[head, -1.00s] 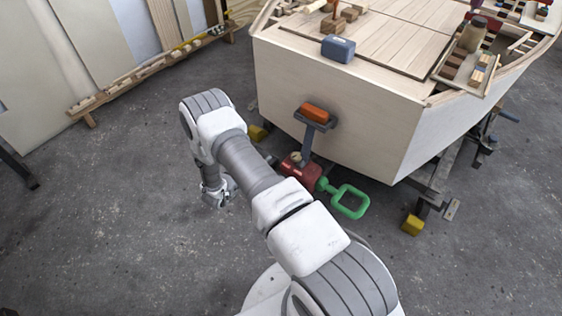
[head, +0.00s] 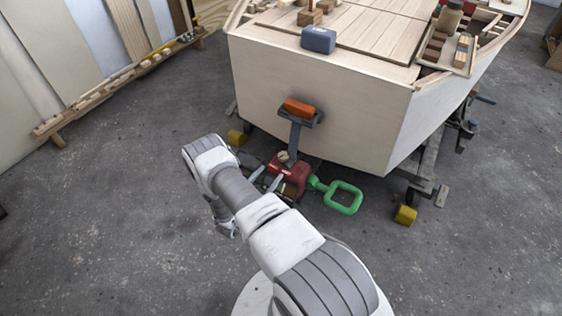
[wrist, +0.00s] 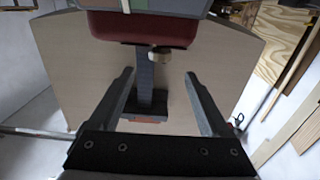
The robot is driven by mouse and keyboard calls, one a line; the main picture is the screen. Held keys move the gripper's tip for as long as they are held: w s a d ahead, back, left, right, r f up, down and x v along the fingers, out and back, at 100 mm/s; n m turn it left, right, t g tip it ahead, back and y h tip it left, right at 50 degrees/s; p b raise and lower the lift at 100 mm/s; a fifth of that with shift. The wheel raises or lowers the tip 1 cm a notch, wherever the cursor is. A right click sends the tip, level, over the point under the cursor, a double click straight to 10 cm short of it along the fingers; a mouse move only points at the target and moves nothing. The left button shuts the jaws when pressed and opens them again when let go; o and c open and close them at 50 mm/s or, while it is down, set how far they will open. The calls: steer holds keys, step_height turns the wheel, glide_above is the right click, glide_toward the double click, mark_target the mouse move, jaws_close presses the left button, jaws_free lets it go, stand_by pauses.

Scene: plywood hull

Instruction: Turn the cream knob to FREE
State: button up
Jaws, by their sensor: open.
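The small cream knob (head: 283,156) sits on the red housing (head: 298,176) below the plywood hull's flat end. In the wrist view the knob (wrist: 160,55) shows at the edge of the red housing (wrist: 150,29), ahead of my fingers and between their lines. My gripper (wrist: 159,73) is open and empty, with a finger on each side of the picture. In the head view my fingers (head: 266,181) point at the housing from its left, partly hidden by my arm. No FREE marking can be read, and I cannot tell how the knob is turned.
A grey upright with an orange block (head: 298,107) rises from the housing against the hull (head: 320,95). A green loop handle (head: 343,197) sticks out to the right. Yellow chocks (head: 405,215) lie near the trolley wheels. The floor at left is clear.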

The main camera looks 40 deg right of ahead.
mark_target(281, 160)
steer(key=b+x, duration=0.2)
steer(key=x, duration=0.7)
steer(key=shift+w, duration=0.1)
jaws_close()
